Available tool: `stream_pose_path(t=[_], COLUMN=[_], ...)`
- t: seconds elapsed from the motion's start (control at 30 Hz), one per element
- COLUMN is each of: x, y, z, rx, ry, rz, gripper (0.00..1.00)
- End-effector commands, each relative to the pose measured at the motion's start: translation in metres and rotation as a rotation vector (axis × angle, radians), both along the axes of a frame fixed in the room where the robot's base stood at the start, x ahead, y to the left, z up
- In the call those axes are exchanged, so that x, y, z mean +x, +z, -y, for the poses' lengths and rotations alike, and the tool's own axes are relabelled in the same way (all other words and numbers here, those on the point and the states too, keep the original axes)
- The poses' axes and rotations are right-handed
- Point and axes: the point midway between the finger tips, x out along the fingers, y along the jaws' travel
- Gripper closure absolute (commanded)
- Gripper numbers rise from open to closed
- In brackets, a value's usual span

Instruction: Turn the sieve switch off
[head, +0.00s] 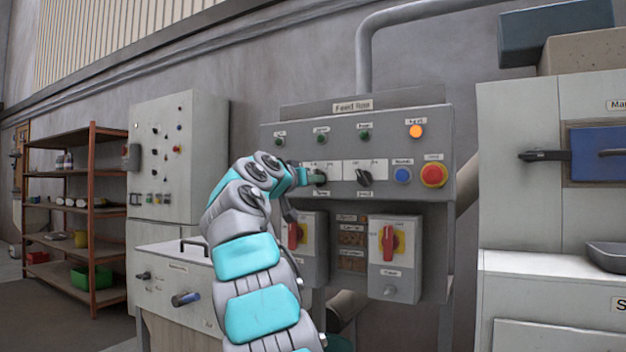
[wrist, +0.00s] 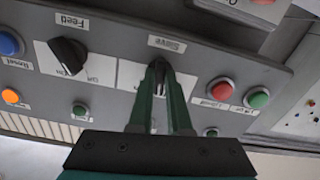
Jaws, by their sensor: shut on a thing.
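The sieve switch (wrist: 158,68) is a dark rotary knob on a white plate, with a "Sieve" label beside it in the wrist view. In the head view the knob (head: 320,179) shows at the left of the panel's middle row. My gripper (head: 306,177) reaches it from the left. In the wrist view my gripper's two green fingers (wrist: 160,82) are shut on the knob, one on each side, and partly hide it and its plate. The knob appears roughly in line with the fingers; its exact setting is hard to read.
The feed switch (wrist: 68,56), a black knob, sits close beside it. The grey "Feed Row" panel (head: 390,150) also carries a blue button (head: 402,175), a red-and-yellow stop button (head: 433,175) and a lit orange lamp (head: 416,131). Red-handled switch boxes (head: 388,243) hang below.

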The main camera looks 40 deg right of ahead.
Motion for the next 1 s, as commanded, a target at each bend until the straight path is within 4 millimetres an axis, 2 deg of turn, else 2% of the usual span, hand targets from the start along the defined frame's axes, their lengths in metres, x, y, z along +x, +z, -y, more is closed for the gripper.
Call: stream_pose_path(t=[0.43,1.0], x=[-0.0013,-0.0013], y=[0.0004,0.0003], z=[0.0012,0.0007], rx=[-0.113,-0.146], ry=[-0.002,-0.001], rz=[-0.282,-0.355], gripper=[1.0,1.0])
